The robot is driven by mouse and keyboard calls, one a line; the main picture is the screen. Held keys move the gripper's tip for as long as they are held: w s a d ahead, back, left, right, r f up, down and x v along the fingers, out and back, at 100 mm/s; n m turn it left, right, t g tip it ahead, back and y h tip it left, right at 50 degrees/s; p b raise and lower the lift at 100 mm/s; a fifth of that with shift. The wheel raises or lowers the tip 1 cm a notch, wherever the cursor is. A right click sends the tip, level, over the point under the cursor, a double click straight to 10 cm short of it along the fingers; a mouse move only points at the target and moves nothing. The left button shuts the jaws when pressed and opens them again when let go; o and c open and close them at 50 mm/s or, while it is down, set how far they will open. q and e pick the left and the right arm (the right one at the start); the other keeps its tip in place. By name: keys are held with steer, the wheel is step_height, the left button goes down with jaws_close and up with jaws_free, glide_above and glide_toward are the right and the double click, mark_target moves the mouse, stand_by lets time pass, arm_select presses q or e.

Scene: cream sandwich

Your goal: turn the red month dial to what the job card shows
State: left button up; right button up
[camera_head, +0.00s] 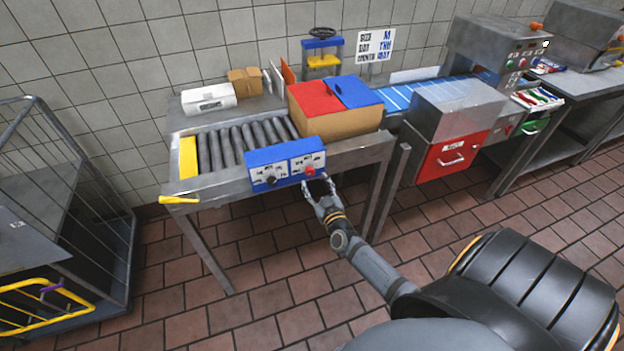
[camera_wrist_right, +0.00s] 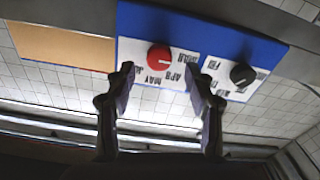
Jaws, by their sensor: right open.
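The red month dial (camera_head: 310,171) sits on the right half of a blue box (camera_head: 253,157) at the front edge of the roller table. In the right wrist view the red dial (camera_wrist_right: 159,58) is round, with month labels including MAY and APR printed around it. Which label it points to is unclear. My right gripper (camera_head: 318,187) is open and empty, just in front of the dial. In the wrist view its fingers (camera_wrist_right: 161,82) are spread to either side below the dial, apart from it. The job card (camera_head: 376,45) at the back shows M, THU and what looks like MAY.
A black dial (camera_head: 271,180) is on the same box, also in the wrist view (camera_wrist_right: 243,75). A cardboard box with red and blue flaps (camera_head: 335,122) stands behind. A red-fronted metal unit (camera_head: 452,158) is to the right, a wire cart (camera_head: 60,200) to the left.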

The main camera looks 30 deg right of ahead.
mark_target(310, 171)
steer(key=shift+x, duration=1.45)
jaws_close()
